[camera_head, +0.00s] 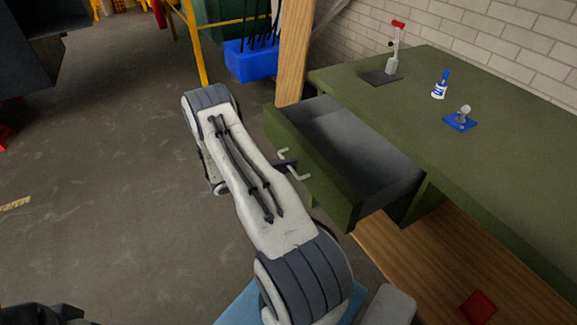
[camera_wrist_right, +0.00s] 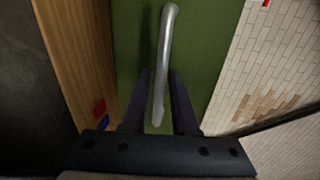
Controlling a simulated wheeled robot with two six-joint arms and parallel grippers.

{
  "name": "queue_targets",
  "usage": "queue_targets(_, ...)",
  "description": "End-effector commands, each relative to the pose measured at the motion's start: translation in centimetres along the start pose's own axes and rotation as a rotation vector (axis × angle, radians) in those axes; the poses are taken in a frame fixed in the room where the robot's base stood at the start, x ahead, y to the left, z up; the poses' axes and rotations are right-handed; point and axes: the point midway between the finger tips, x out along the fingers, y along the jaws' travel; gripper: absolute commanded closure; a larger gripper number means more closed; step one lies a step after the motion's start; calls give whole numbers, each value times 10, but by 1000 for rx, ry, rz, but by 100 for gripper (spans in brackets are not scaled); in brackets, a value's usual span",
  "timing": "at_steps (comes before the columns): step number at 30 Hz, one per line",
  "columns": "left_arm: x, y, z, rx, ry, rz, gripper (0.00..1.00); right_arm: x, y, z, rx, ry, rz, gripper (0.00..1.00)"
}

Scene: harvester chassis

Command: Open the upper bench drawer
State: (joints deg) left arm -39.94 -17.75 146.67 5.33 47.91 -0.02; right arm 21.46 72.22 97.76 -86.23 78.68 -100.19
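The upper bench drawer (camera_head: 340,195) stands well out from the green bench, and its grey inside shows empty. Its silver bar handle (camera_head: 284,152) is on the green front, partly hidden by my right arm in the head view. In the right wrist view the handle (camera_wrist_right: 165,45) runs between the two dark fingers of my right gripper (camera_wrist_right: 161,88). The fingers are apart, one on each side of the bar, with a small gap showing at each side. A dark shape at the bottom left of the head view looks like my left gripper (camera_head: 42,314); its fingers are unclear.
On the bench top (camera_head: 490,130) stand a red-handled tool (camera_head: 393,50), a blue-and-white bottle (camera_head: 440,84) and a small blue fixture (camera_head: 460,121). A wooden post (camera_head: 293,55) rises by the drawer's far end. A blue bin (camera_head: 250,62) is behind.

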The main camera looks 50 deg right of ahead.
Motion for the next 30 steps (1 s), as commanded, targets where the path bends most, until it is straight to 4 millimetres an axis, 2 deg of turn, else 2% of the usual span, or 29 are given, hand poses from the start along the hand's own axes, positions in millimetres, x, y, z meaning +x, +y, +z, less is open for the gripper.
queue_targets(5,2,0,0,0,0,0,50,-13,1,2,1,-5,0,73)
queue_targets(12,9,-1,0,0,0,0,50,-60,1,2,1,-6,0,73)
queue_targets(18,13,-1,1,0,0,0,50,-92,1,1,0,-3,-1,73)
queue_targets(23,14,-1,1,0,0,0,50,-104,0,0,1,-1,0,73)
queue_targets(30,14,-1,1,0,0,0,50,-105,0,0,0,0,0,73)
